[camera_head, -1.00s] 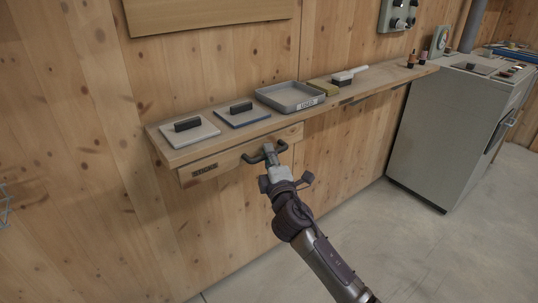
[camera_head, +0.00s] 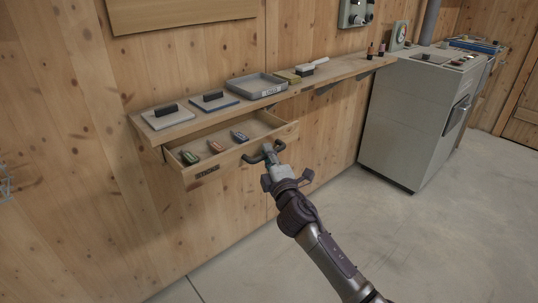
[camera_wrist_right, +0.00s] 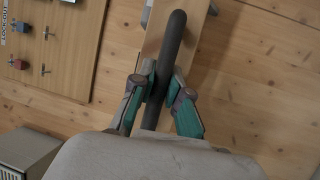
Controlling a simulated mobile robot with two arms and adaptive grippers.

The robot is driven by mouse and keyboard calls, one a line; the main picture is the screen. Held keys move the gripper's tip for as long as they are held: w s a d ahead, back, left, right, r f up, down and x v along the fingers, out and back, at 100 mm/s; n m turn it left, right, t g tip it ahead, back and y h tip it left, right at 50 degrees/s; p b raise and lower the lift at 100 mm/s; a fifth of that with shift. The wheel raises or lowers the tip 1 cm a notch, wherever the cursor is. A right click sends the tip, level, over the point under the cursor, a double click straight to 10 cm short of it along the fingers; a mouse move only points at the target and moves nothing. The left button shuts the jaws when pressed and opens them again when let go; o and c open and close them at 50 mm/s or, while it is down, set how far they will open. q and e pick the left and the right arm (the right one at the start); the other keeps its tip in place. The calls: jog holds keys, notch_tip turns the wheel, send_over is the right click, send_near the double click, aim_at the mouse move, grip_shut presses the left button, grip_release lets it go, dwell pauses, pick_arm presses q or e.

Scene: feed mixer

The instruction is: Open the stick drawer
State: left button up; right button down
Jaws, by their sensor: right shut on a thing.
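The stick drawer (camera_head: 232,153) is pulled out from under the wall shelf and stands open. A label is on its front at the left. Inside lie several small sticks, among them a green one (camera_head: 189,158), a red one (camera_head: 215,147) and a teal one (camera_head: 240,136). My right gripper (camera_head: 272,156) is at the dark drawer handle (camera_head: 254,158). In the right wrist view my right gripper (camera_wrist_right: 159,92) has its fingers on both sides of the handle bar (camera_wrist_right: 172,42), shut on it. My left gripper does not show.
On the shelf (camera_head: 345,69) stand two plates with black grips (camera_head: 166,115) (camera_head: 214,101), a labelled grey tray (camera_head: 257,87), a brush (camera_head: 308,67) and small bottles (camera_head: 376,50). A grey cabinet (camera_head: 408,120) stands at the right. The floor in front is clear.

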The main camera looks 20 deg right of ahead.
jog(key=shift+w, duration=0.1)
jog(key=c, duration=1.1)
grip_release()
jog(key=shift+c, duration=0.2)
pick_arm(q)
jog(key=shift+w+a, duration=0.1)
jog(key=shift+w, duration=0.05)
pick_arm(e)
jog(key=s+f, duration=0.2)
jog(key=s, duration=1)
jog(key=shift+a, duration=0.35)
jog(key=shift+w+f, duration=0.1)
